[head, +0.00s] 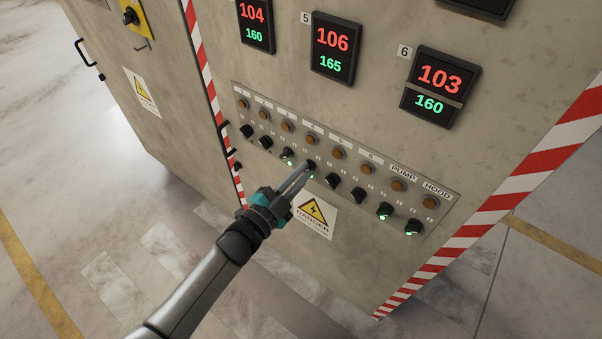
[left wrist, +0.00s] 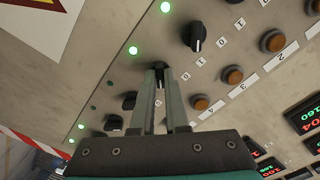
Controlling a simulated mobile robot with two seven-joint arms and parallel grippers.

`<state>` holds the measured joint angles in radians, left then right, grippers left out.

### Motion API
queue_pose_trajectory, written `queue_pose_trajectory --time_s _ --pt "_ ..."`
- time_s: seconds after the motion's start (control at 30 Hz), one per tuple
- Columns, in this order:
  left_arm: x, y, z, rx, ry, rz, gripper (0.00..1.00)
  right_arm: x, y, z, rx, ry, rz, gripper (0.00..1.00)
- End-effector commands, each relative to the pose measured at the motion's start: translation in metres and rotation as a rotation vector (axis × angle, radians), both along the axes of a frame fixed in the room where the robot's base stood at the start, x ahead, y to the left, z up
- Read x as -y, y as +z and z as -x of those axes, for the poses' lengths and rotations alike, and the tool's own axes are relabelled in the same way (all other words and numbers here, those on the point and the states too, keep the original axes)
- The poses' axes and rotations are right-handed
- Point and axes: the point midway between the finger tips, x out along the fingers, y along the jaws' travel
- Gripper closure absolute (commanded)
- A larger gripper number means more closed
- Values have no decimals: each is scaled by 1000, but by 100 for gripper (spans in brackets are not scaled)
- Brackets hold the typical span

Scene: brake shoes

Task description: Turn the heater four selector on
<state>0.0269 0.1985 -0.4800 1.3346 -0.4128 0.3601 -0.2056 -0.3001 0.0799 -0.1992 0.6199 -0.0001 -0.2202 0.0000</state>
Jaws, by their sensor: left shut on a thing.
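The heater four selector (head: 311,163) is a small black knob, fourth from the left in the lower row of the cabinet's control panel. My left gripper (head: 307,168) reaches it from below left and is shut on it. In the left wrist view, the fingertips (left wrist: 159,68) close around the knob and mostly hide it, so its pointer angle is hard to tell. The small light below this selector glows green (left wrist: 133,50). The label 4 (left wrist: 211,109) and its amber lamp (left wrist: 200,102) are visible beside the fingers. My right gripper is not in view.
The heater three selector (left wrist: 196,37) stands close beside the fingers, its light green. The heater five knob (head: 332,180) is on the other side, its light dark. Pump (head: 385,211) and hood (head: 412,227) knobs have green lights. A danger sign (head: 314,215) lies below the panel.

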Motion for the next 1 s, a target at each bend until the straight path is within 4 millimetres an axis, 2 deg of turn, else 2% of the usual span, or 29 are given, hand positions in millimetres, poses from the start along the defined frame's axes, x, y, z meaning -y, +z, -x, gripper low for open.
queue_pose_trajectory --time_s 0.5,0.53,0.77,1.0 --pt "0 -1 0 10 0 -16 100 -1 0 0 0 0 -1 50" --pt "0 -1 0 10 0 -16 84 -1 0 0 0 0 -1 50" --pt "0 0 0 9 0 -15 58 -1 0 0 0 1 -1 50" --pt "0 0 0 9 1 -13 57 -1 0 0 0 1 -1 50"
